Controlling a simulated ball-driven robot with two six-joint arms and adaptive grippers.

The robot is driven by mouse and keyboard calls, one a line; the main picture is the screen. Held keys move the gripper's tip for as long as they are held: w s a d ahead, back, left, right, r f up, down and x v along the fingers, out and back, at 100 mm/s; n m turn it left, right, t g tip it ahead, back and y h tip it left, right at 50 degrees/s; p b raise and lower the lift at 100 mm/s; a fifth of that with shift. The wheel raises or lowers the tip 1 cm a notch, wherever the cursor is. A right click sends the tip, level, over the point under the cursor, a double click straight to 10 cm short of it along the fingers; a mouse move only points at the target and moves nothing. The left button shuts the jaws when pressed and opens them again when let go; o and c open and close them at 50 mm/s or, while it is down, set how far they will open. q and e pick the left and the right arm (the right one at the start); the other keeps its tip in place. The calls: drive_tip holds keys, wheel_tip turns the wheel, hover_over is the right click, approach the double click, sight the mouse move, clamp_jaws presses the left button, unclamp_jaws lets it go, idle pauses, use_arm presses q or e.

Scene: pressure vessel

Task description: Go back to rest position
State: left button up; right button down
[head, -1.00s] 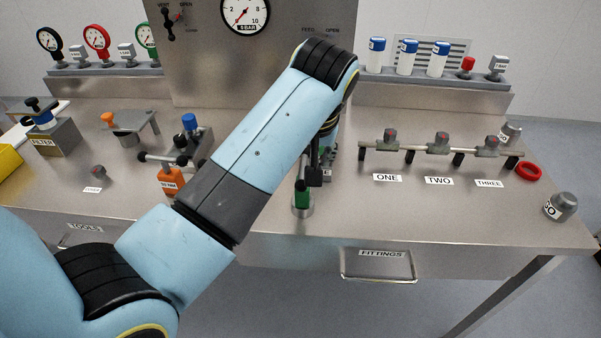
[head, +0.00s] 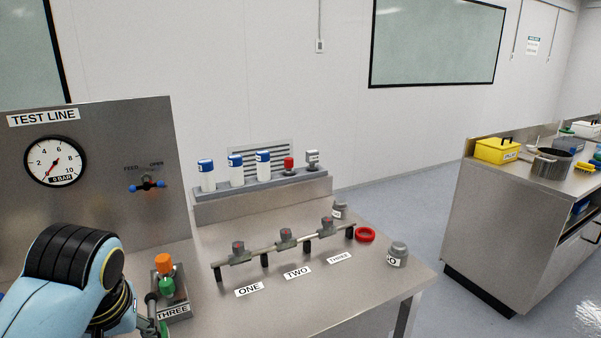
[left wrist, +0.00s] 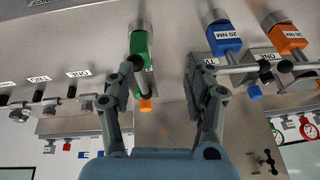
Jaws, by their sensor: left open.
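My left arm comes in at the lower left of the head view, and its gripper there is mostly cut off by the frame's edge. A green tool (left wrist: 140,48) stands just beyond the left finger in that view. Whether it touches the finger I cannot tell. A blue tool (left wrist: 224,35) and an orange tool (left wrist: 287,42) stand to its right. In the head view a green tool with an orange top (head: 166,278) stands in a holder labelled THREE. My right gripper is not in view.
The steel bench (head: 350,290) carries a rail with several grey fittings (head: 285,238), a red ring (head: 365,235) and a grey cap (head: 397,254). A gauge panel (head: 100,200) stands behind my arm. Open floor separates the bench from another counter (head: 510,210) at right.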

use_arm(q)
drive_tip(key=s+r+m+h, duration=0.25)
drive_tip(key=s+m, duration=0.25)
drive_tip(key=s, duration=1.3)
wheel_tip(320, 180, down, 39)
drive_tip(key=s+a+g+b, duration=0.1)
drive_tip(key=s+a+b, duration=0.1)
drive_tip(key=b, duration=1.1)
drive_tip(key=s+f+b, duration=0.4)
drive_tip(key=s+f, duration=0.2)
drive_tip(key=f, duration=0.3)
drive_tip(key=s+f+g+b, duration=0.1)
drive_tip(key=s+f+b, duration=0.2)
drive_tip(key=s+f, duration=0.3)
drive_tip(key=s+f+b, duration=0.4)
drive_tip(key=s+f, duration=0.3)
drive_tip(key=f, duration=0.5)
drive_tip(key=shift+a+f+b, duration=0.3)
drive_tip(key=shift+a, duration=0.1)
drive_tip(key=shift+y, duration=0.25)
